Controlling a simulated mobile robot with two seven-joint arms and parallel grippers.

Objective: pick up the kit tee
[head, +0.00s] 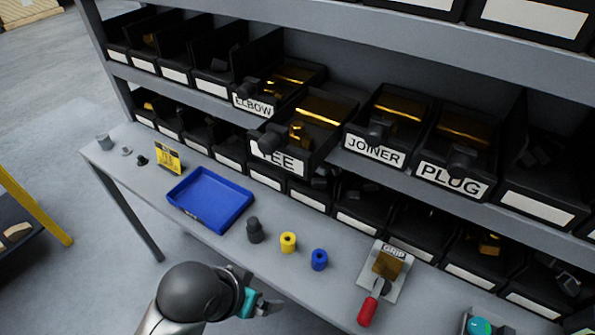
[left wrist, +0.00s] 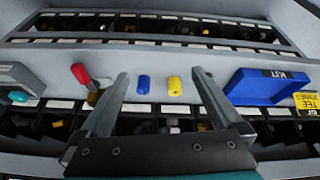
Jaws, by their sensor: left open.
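The bin labelled TEE (head: 277,158) sits on the middle shelf. A brass-coloured fitting (head: 299,134), which looks like a tee, stands in it. My left gripper (head: 264,304) is low in front of the workbench's near edge, well apart from that bin. In the left wrist view its two fingers (left wrist: 160,78) are spread with nothing between them.
A blue tray (head: 180,205) lies on the bench, with a yellow sign (head: 169,157) behind it. A dark fitting (head: 255,231), a yellow cylinder (head: 288,242), a blue cylinder (head: 319,259) and a red-handled tool (head: 368,307) stand or lie along the bench. Bins labelled JOINER (head: 375,151) and PLUG (head: 450,180) adjoin TEE.

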